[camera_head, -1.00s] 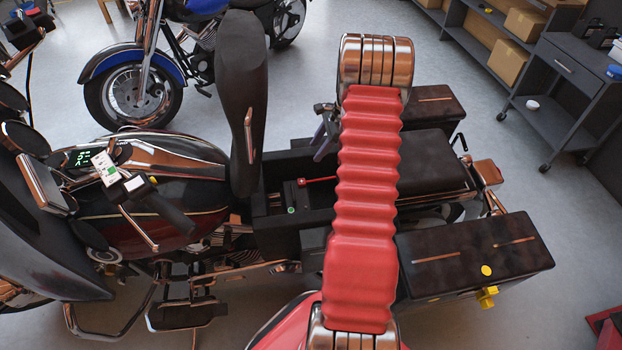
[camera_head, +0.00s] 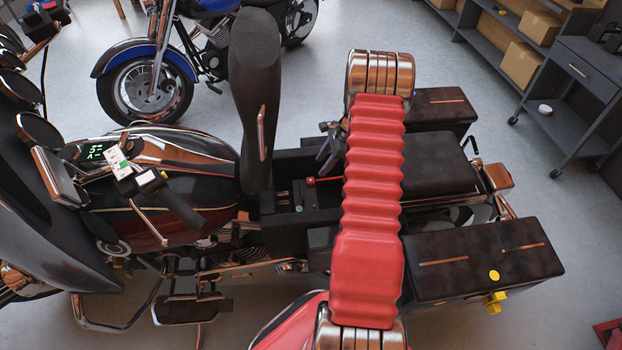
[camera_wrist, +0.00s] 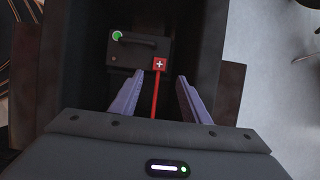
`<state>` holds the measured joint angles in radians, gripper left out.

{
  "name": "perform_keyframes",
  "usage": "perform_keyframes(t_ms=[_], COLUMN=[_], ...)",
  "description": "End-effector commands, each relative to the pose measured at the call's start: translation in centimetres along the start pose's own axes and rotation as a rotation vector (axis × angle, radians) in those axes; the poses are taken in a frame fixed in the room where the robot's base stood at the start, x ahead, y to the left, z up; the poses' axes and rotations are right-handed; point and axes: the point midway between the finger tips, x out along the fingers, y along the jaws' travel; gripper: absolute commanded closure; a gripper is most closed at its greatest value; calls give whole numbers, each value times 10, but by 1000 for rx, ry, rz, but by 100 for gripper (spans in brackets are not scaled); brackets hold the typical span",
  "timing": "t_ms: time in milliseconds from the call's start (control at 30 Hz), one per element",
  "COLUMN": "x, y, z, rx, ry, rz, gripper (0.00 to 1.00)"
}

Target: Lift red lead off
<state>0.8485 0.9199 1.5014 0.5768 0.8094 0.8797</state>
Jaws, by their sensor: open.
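The red lead (camera_wrist: 155,98) runs from a red terminal block with a white plus (camera_wrist: 159,64) on a dark battery (camera_wrist: 125,65) in the wrist view. In the head view it shows as a short red bar (camera_head: 325,181) in the open bay under the raised seat. My gripper (camera_wrist: 160,77) is open and empty, with one purple finger on each side of the lead. The fingertips come close to the red block; I cannot tell how deep they are. In the head view my gripper (camera_head: 327,155) is partly hidden behind my red arm.
The dark bay walls (camera_wrist: 205,60) stand close on both sides of my fingers. The raised seat (camera_head: 254,90) is left of my arm. Saddlebags (camera_head: 445,262) flank the rear. A blue motorcycle (camera_head: 150,85) and a grey cart (camera_head: 575,90) stand behind on open floor.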

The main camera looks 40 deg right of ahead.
Motion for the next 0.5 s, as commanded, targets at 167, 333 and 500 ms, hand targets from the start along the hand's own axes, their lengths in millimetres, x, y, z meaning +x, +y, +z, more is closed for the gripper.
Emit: perform_keyframes(t_ms=[167,333,500], x=[29,56,77], y=[0,0,0], z=[1,1,1], rx=[-2,-1,-2], ry=[0,-1,0], rz=[2,2,1], gripper=[58,58,58])
